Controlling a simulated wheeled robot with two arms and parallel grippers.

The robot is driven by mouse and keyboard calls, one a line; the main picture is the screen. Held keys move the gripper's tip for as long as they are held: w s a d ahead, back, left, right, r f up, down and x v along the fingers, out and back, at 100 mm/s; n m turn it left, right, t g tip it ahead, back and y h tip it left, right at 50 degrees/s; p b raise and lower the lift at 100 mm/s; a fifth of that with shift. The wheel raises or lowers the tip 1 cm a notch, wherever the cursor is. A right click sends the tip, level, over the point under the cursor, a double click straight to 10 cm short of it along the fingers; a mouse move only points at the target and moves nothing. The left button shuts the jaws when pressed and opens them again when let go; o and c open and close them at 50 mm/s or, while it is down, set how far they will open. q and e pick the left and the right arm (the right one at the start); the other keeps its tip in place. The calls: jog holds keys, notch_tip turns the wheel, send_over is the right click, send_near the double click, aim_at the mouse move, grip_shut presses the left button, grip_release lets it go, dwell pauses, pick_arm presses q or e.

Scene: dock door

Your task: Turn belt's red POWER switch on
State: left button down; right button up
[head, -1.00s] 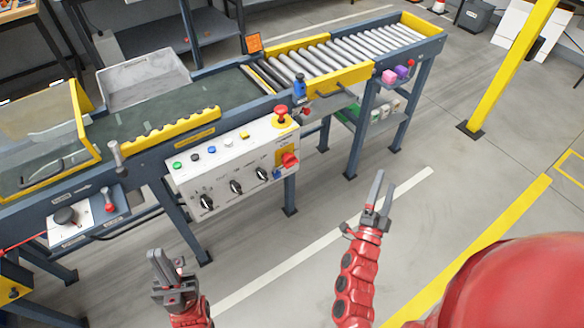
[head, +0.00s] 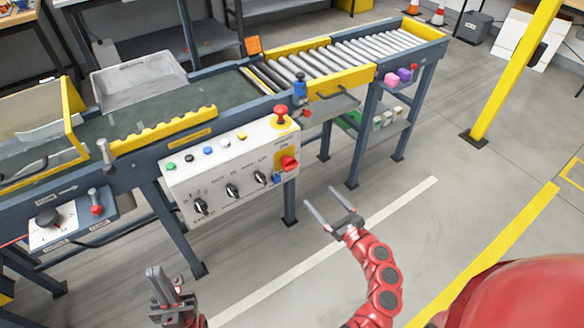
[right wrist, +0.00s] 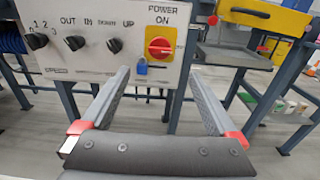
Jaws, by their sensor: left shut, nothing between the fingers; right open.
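The red POWER switch (head: 288,163) is a rotary knob on a yellow plate at the right end of the white control panel (head: 215,185). In the right wrist view the red POWER switch (right wrist: 160,48) sits below the words POWER ON, with its handle roughly horizontal. A blue padlock-like piece (right wrist: 141,67) hangs at its lower left. My right gripper (head: 331,206) is open and empty, below and right of the switch, apart from it. In the right wrist view its fingers (right wrist: 160,88) point at the panel on either side of the switch. My left gripper (head: 160,280) is shut and empty, low in front of the conveyor.
A red mushroom button (head: 281,112) stands on top of the panel above the switch. Black selector knobs (head: 232,190) are to its left. The roller conveyor (head: 330,60) runs behind. A yellow post (head: 510,70) stands at right. The floor before the panel is clear.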

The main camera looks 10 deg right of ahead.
aim_at(293, 168)
jog(key=b+x, duration=0.1)
jog(key=x, duration=1.5)
jog(key=shift+w+f+b, duration=0.1)
jog(key=shift+w+b, duration=0.05)
jog(key=shift+b, duration=0.25)
jog(key=c, duration=1.4)
